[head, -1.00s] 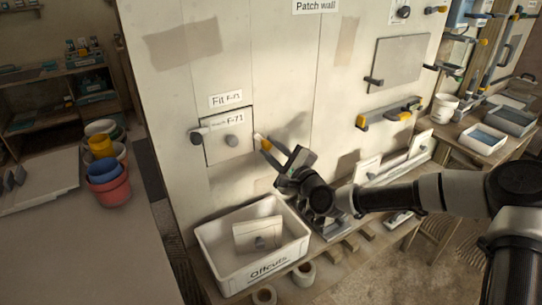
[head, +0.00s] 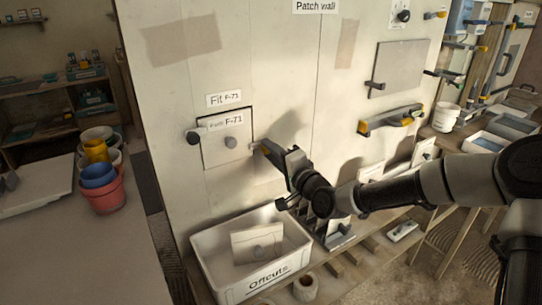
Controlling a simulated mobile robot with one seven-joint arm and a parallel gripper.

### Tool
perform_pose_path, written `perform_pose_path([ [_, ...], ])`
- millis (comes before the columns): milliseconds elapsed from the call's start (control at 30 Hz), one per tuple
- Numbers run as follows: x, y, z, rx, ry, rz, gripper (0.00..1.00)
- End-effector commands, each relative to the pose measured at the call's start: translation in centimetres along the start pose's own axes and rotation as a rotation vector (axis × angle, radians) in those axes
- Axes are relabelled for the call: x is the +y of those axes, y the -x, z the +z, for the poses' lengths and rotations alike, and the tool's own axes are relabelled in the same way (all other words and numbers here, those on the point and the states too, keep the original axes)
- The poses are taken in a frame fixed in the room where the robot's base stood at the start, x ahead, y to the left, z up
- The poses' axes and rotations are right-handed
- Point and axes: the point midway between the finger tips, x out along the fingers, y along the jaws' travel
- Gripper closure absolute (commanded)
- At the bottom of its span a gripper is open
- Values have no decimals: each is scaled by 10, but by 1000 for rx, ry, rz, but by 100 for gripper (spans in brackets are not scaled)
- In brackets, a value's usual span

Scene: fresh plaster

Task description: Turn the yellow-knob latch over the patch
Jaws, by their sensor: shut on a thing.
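A dark-knobbed latch (head: 195,137) lies across the patch's left edge.
A white "Offcuts" crate (head: 290,268) holding a knobbed panel (head: 257,245) stands below the patch. Nested buckets (head: 103,188) are on the left bench.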

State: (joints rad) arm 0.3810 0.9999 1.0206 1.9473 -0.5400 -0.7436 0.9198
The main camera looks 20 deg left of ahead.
Motion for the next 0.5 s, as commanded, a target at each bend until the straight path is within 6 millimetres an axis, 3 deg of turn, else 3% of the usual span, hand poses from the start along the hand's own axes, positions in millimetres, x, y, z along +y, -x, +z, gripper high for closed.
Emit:
perform_pose_path([
  [500, 1, 0, 0, -1, 83, 1, 98],
])
